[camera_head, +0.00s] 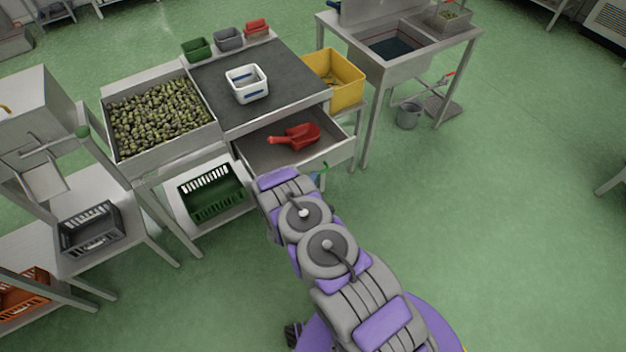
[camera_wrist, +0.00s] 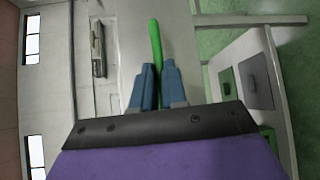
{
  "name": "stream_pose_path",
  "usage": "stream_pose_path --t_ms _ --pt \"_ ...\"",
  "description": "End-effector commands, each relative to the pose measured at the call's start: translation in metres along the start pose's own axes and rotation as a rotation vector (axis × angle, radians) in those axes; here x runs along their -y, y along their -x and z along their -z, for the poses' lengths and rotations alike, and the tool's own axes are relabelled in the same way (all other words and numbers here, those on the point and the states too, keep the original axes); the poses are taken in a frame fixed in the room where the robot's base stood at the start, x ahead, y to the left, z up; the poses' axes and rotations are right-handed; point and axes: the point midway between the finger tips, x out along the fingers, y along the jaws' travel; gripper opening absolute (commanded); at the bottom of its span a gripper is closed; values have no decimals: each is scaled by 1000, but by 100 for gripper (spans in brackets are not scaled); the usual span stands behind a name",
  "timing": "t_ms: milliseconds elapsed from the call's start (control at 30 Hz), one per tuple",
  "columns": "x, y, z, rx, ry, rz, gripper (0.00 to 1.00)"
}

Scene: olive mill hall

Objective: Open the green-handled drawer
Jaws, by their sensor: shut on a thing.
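The drawer (camera_head: 338,153) under the dark-topped workbench is pulled out, and its inside shows. A red scoop (camera_head: 299,136) lies in it. The green handle (camera_wrist: 156,45) is on the drawer front, and a bit of it shows in the head view (camera_head: 325,167). My gripper (camera_wrist: 156,72) has its blue fingers closed around the green handle in the wrist view. In the head view my arm reaches up to the drawer front and hides most of the gripper and part of the front.
A white tray (camera_head: 247,84) stands on the dark worktop (camera_head: 290,85). An olive-filled bin (camera_head: 160,115) is at its left and a yellow crate (camera_head: 336,78) at its right. A green basket (camera_head: 212,193) sits on the lower shelf. A grey bucket (camera_head: 408,115) stands on the floor.

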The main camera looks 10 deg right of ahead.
Motion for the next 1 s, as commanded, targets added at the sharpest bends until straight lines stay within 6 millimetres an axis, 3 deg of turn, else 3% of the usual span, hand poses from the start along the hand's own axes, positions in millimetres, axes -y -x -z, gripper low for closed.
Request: stream_pose_path --t_ms 500,533,767,1000 --pt "4 1 -1 0 4 8 0" --pt "4 1 -1 0 3 8 15" --pt "1 1 -1 0 1 3 37" --pt "0 2 -1 0 0 1 38"
